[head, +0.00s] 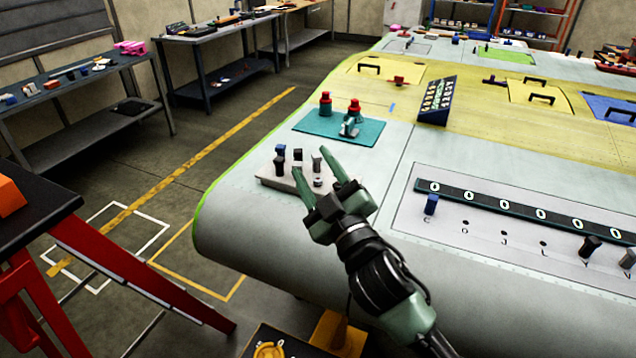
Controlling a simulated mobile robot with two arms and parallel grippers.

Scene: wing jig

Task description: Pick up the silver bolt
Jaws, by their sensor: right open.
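A pale tray (270,183) on the near left corner of the wing holds several small upright bolts. A grey bolt (317,159) on it looks most like the silver one, though it is in shade. Beside it stand a dark bolt (297,155) and a dark blue one (280,152). A low metallic piece (318,182) sits nearer. My right gripper (312,167) is open, its two green fingers spread over the tray's right side. In the picture the grey bolt shows between the fingertips; I cannot tell the height gap. My left gripper is out of view.
A teal mat (310,125) with red-topped pieces lies behind the tray. A dark sign block (437,100) stands farther back. A red-legged table (75,225) is at left.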

